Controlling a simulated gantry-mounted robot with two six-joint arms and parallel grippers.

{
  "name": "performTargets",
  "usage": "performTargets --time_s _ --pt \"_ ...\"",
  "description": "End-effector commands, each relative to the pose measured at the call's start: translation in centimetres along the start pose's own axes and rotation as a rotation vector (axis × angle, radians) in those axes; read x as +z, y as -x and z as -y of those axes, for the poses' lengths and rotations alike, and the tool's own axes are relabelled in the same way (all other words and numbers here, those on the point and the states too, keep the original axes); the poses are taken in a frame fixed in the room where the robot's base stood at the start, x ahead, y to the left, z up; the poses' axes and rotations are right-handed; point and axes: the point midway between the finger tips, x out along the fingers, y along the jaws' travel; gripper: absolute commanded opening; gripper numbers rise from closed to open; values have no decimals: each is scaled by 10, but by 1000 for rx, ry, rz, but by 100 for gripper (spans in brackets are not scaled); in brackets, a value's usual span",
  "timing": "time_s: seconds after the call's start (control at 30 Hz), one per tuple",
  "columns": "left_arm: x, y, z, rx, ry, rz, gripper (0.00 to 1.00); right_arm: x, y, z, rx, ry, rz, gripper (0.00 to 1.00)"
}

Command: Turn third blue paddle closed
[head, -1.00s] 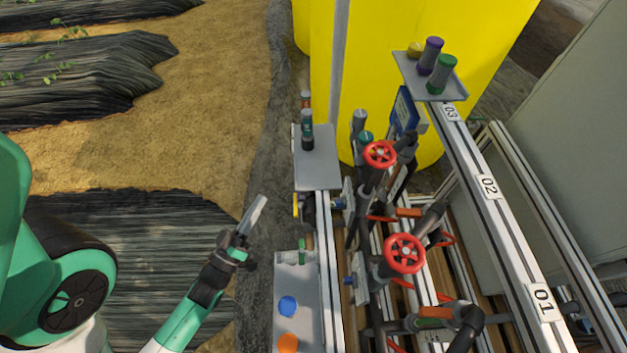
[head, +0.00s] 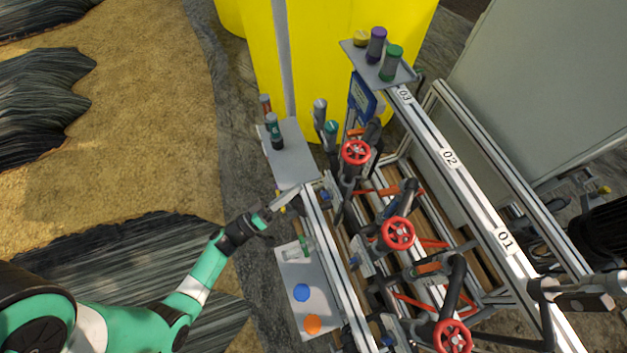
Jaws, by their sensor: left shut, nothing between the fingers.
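Several small blue paddles sit on the valves along the left rail of the skid. The far one (head: 326,196) is beside the grey shelf, the middle one (head: 353,259) is lower down, and the near one (head: 387,341) is at the bottom edge. They are too small to tell open from closed. The number plates 03 (head: 404,95), 02 (head: 449,158) and 01 (head: 505,240) are on the right rail. My left gripper (head: 288,196) is shut and empty, just left of the far paddle, by the shelf's near edge. My right gripper is out of view.
Red handwheels (head: 398,233) stand among pipes right of the paddles. A grey shelf (head: 297,160) with bottles is at the rail's far end. A tray (head: 318,299) with blue and orange discs lies nearer. A yellow tank (head: 330,50) stands behind. Open ground lies left.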

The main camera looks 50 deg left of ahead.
Motion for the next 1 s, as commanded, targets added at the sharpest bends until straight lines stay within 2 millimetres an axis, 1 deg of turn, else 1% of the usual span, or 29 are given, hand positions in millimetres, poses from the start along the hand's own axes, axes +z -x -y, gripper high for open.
performTargets --time_s 0.03,0.1,0.27,0.3,0.33,0.4,0.5,0.6,1.0 --pt "4 -11 0 9 0 4 0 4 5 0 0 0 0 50" --pt "3 -27 1 8 -1 2 0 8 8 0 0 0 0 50" --pt "3 -61 0 7 0 1 0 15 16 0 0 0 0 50" --pt "16 -54 4 1 4 3 0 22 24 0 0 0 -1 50" --pt "21 -51 5 1 3 4 0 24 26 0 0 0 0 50" --pt "29 -48 4 0 3 3 0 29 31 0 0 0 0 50" --pt "36 -46 2 1 2 1 0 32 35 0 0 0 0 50" --pt "39 -44 1 -1 1 0 0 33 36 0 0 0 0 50" --pt "38 -44 -1 -3 6 0 0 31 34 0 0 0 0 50"
